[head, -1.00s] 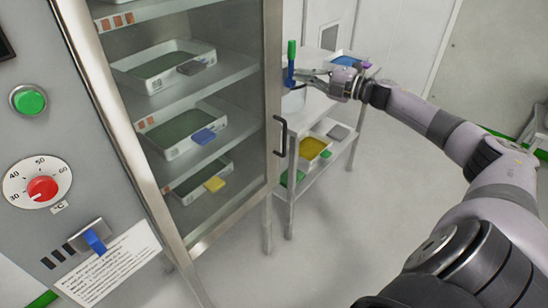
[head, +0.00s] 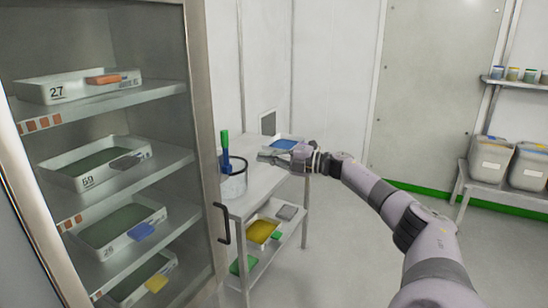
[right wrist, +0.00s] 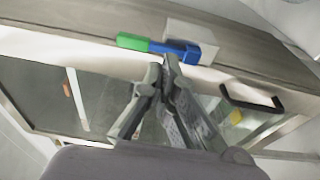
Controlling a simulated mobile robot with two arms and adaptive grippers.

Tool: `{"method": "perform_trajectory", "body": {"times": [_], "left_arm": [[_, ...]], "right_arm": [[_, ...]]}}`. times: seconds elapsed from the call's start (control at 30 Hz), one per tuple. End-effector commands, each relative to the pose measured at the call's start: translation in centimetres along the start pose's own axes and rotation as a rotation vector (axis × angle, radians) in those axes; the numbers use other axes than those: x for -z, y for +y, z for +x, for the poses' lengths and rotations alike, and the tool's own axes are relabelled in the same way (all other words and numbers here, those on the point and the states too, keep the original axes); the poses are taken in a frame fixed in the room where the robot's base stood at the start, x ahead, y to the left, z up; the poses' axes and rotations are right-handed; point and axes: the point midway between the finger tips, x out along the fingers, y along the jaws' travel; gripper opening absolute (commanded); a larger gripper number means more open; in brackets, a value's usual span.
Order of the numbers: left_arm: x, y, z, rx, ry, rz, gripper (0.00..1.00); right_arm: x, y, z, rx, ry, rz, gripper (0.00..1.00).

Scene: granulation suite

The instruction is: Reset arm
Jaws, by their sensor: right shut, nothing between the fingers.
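My right gripper (head: 266,157) is shut and empty, held above the small steel cart (head: 252,196). My left gripper is not in view.
A glass-fronted cabinet with a black handle (head: 222,223) stands at left, holding numbered trays such as tray 27 (head: 75,92). A blue tray (head: 284,145) is on the cart top, a yellow tray (head: 262,231) below. Grey bins (head: 489,158) stand at right. Floor between is clear.

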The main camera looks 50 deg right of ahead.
Motion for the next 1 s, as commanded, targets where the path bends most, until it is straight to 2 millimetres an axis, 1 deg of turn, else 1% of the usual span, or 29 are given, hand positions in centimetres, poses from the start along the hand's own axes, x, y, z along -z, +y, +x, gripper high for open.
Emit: {"method": "perform_trajectory", "body": {"times": [0.1,0.3,0.47,0.7,0.77,0.87,0.97,1.0], "left_arm": [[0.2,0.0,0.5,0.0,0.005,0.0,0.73],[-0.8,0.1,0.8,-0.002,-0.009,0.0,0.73],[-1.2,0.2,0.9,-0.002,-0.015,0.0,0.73],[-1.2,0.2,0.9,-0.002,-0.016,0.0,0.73],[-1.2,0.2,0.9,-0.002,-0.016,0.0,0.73],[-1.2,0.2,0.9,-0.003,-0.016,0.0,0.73],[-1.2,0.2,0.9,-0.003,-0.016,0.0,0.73],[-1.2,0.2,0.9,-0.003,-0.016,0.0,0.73]], "right_arm": [[-1.3,0.0,-0.5,-0.005,-0.002,0.002,0.0],[-2.5,0.0,-1.1,-0.003,-0.001,0.001,0.0],[-2.9,-0.1,-1.3,0.0,0.0,0.003,0.0],[-2.9,-0.1,-1.3,0.002,0.002,0.003,0.0],[-2.9,-0.5,-1.1,0.003,0.0,0.009,0.0],[-2.6,-2.9,0.0,0.007,-0.014,0.051,0.0],[-1.9,-8.1,1.9,0.018,-0.056,0.14,0.0],[-1.5,-10.8,2.7,0.026,-0.08,0.185,0.0]]}}
